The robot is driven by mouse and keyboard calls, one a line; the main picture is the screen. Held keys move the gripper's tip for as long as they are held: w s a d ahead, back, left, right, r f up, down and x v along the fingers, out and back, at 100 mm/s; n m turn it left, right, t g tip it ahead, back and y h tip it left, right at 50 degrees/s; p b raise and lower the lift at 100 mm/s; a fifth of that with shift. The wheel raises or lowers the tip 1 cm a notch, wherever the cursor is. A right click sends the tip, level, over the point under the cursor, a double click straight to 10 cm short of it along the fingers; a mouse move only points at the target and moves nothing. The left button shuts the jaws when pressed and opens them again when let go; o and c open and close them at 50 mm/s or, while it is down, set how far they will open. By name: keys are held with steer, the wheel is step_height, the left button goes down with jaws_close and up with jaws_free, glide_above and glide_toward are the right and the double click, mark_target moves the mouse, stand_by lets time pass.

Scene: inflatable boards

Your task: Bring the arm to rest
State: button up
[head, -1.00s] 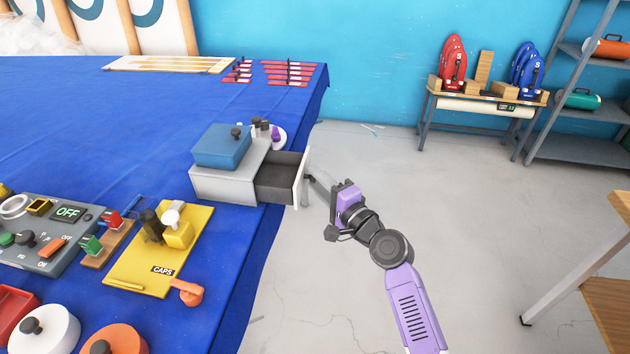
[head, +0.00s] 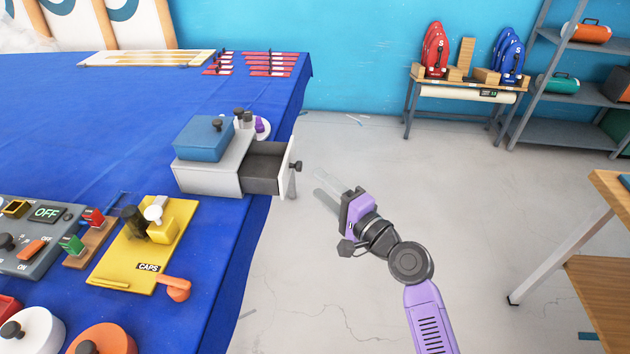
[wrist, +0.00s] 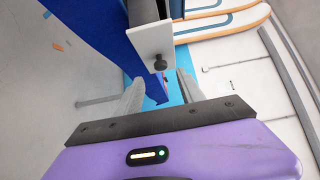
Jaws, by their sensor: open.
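My gripper (head: 328,188) is purple with pale, see-through fingers, held over the bare floor to the right of the blue table. It is open and empty, with its fingers apart in the wrist view (wrist: 157,92). The grey drawer box (head: 208,178) stands at the table's right edge with its drawer (head: 266,168) pulled out. The drawer's white front and dark knob (head: 297,166) are left of my fingertips, with a gap between. In the wrist view the knob (wrist: 160,63) shows beyond the fingers, apart from them.
A blue lidded block (head: 204,140) sits on the drawer box. A yellow CAPS board (head: 130,255) and a grey switch panel (head: 30,240) lie on the blue-covered table (head: 90,130). A wooden table (head: 605,265) stands at the right. The floor between is clear.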

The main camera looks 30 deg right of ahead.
steer(key=shift+s, duration=0.1)
stand_by(0.5)
steer(key=s+d+n+h, duration=0.35)
steer(key=s+h, duration=0.25)
steer(key=s, duration=0.3)
steer(key=s+a+n+g+y, duration=0.1)
steer(key=s+a+n, duration=0.2)
steer(key=s, duration=0.7)
steer(key=s+a+f+n+g+y, duration=0.1)
steer(key=s+a+n, duration=0.3)
steer(key=s, duration=0.7)
steer(key=s+a+f+n+g+y, duration=0.1)
steer(key=s+a+n, duration=0.3)
steer(key=s, duration=0.7)
steer(key=shift+s+n, duration=0.15)
steer(key=shift+n, duration=0.7)
